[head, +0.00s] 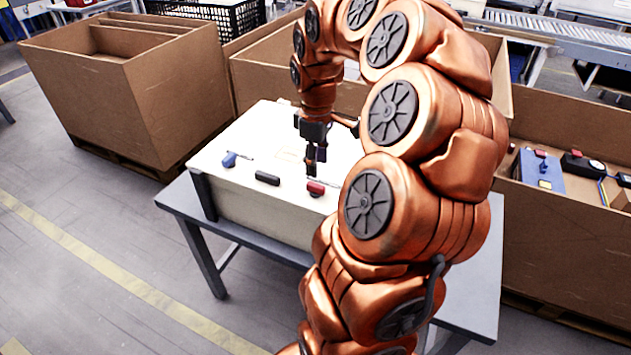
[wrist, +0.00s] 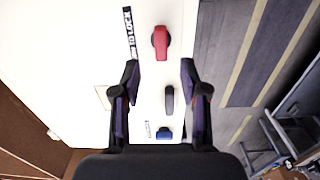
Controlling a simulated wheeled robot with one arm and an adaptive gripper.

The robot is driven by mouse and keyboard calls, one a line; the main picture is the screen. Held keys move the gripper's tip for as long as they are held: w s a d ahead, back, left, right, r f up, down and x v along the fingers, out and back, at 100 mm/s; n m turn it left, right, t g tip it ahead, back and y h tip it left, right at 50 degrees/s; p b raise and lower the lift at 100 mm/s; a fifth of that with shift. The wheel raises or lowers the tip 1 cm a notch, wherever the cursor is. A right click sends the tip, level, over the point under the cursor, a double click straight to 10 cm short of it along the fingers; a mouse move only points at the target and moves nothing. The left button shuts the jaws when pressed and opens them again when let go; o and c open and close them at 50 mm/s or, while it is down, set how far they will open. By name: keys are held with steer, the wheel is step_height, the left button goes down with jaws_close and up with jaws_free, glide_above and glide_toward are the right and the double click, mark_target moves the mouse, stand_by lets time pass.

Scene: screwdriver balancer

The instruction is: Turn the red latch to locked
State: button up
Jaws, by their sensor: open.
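The red latch (head: 316,188) sits on top of a white box (head: 252,140) near its front edge. In the wrist view the red latch (wrist: 161,42) is beyond my fingertips, between their lines, its long part pointing down the picture. A black strip with white lettering (wrist: 130,32) lies to its left; I cannot read it surely. My gripper (head: 316,160) points down over the box beside the red latch. In the wrist view my gripper (wrist: 160,72) is open, with nothing between its fingers. I see no contact with the latch.
A black latch (head: 267,178) and a blue latch (head: 230,159) sit in the same row to the left. The box stands on a grey table (head: 188,201). Large brown crates (head: 130,85) stand behind and at the right. Floor at left is clear.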

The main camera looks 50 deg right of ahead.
mark_target(316, 185)
steer(key=shift+f+p, duration=0.95)
steer(key=shift+f, duration=2.5)
steer(key=shift+c, duration=0.4)
jaws_close()
steer(key=shift+a, duration=0.15)
